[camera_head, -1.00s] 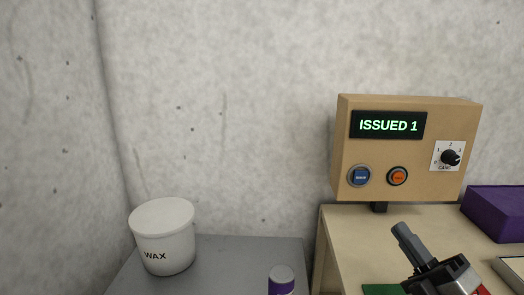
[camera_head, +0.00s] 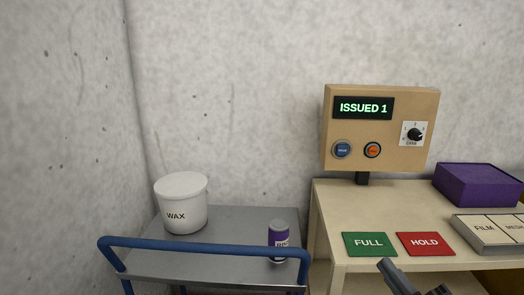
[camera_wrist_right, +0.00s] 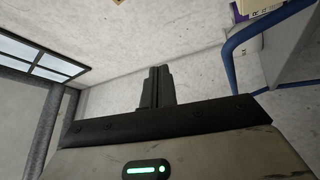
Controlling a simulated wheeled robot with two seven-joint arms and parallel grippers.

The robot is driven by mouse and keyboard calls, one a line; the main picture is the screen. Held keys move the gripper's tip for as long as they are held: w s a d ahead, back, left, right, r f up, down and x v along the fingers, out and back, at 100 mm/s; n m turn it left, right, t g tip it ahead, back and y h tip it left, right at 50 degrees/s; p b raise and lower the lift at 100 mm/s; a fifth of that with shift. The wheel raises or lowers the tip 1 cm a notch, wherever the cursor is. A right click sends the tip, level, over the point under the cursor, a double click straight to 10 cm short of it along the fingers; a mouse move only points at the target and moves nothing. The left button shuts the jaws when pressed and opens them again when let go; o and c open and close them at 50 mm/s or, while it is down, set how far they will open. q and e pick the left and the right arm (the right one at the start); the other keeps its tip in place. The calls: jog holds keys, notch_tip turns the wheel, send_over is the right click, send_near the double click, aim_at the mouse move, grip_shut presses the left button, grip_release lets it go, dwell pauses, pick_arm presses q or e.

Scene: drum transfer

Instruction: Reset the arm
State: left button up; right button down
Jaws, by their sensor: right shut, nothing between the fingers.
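My right gripper (camera_head: 396,278) shows at the bottom of the head view, in front of the beige table's front edge. It holds nothing. In the right wrist view its fingers (camera_wrist_right: 156,88) are pressed together, with bare floor and wall behind them.
A control box (camera_head: 380,125) reading "ISSUED 1" stands on the beige table (camera_head: 335,205) with FULL (camera_head: 369,244) and HOLD (camera_head: 425,244) mats, a purple box (camera_head: 478,185) and a labelled tray (camera_head: 492,246).

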pick_arm(q)
jog(key=shift+s+a+f, duration=0.15)
jog(key=shift+s+f, duration=0.35)
jog(key=shift+f, duration=0.25)
pick_arm(e)
jog(key=s+a+f+m+g+h, duration=0.2)
jog(key=s+a+f+m+g, duration=0.2)
jog(key=s+f+m, duration=0.4)
jog(key=s+a+f+m+g+h, duration=0.3)
jog(key=s+f+m+g, duration=0.3)
jog(key=f, duration=1)
jog(key=s+a+m, duration=0.1)
jog(key=s+m, duration=0.1)
jog(key=shift+s+m+h, duration=0.25)
jog(key=shift+m+h, duration=0.05)
jog(key=shift+m, duration=0.1)
jog(key=shift+a, duration=0.1)
